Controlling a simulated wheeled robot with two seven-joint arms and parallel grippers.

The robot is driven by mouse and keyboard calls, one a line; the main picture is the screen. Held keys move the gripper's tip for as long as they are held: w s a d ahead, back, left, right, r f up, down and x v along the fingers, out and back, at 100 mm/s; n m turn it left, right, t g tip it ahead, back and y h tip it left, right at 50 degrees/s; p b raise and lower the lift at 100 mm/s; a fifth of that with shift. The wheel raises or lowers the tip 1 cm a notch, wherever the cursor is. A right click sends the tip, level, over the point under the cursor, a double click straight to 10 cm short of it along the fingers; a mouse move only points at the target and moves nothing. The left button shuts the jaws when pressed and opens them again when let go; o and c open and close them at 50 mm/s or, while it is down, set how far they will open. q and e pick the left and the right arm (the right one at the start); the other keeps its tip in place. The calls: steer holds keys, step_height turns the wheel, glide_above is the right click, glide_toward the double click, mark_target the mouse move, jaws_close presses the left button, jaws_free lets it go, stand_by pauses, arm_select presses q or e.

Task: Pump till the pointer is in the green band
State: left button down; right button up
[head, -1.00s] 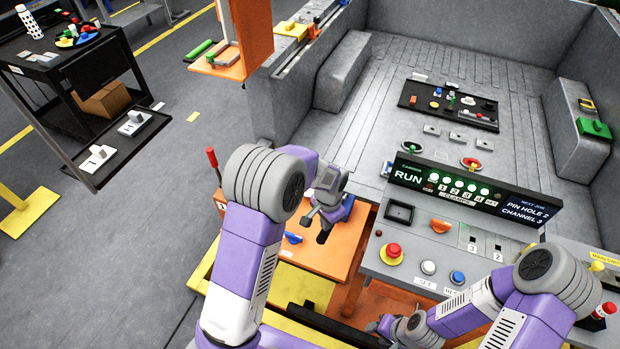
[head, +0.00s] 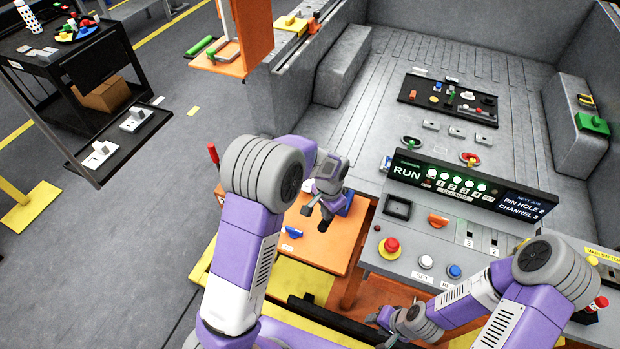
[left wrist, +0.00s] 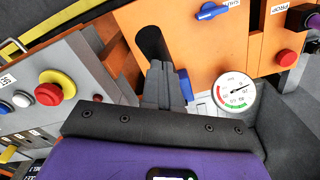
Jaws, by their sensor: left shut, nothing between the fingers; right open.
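The round white gauge (left wrist: 235,92) shows in the left wrist view, right of my fingers. It has a green and red arc along its lower edge; its thin dark pointer seems to lie toward the upper right, off the green. A black rounded handle (left wrist: 152,42) stands just beyond my left fingertips; its dark end (head: 325,224) shows in the head view below the gripper. My left gripper (left wrist: 162,66) is shut and empty, close to the handle; contact is unclear. It also shows in the head view (head: 317,207). My right gripper (head: 374,321) is open, low in front of the console.
To the right, the grey console has a red button (head: 391,245), white and blue buttons and a display (head: 470,187) reading RUN.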

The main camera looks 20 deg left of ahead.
arm_select(q)
steer(key=shift+s+f+b, duration=1.15)
steer(key=shift+f+b, duration=3.35)
steer(key=shift+f, duration=1.85)
steer(key=r+p, duration=0.3)
steer(key=r, duration=0.1)
steer(key=w+r+p, duration=0.1)
steer(key=r+p, duration=0.2)
steer(key=r, duration=0.2)
steer(key=w+r+p, duration=0.1)
steer(key=r+p, duration=0.3)
steer(key=shift+w+r, duration=0.15)
steer(key=shift+s+f+b, duration=1.2)
steer(key=shift+f+b, duration=3.95)
steer(key=shift+f, duration=1.55)
steer(key=r+p, duration=0.3)
steer(key=r, duration=0.1)
steer(key=w+r+p, duration=0.1)
steer(key=r+p, duration=0.2)
steer(key=r, duration=0.2)
steer(key=w+r+p, duration=0.1)
steer(key=r+p, duration=0.3)
steer(key=shift+w+a+r, duration=0.1)
steer(key=shift+w+r, duration=0.1)
steer(key=shift+f, duration=0.15)
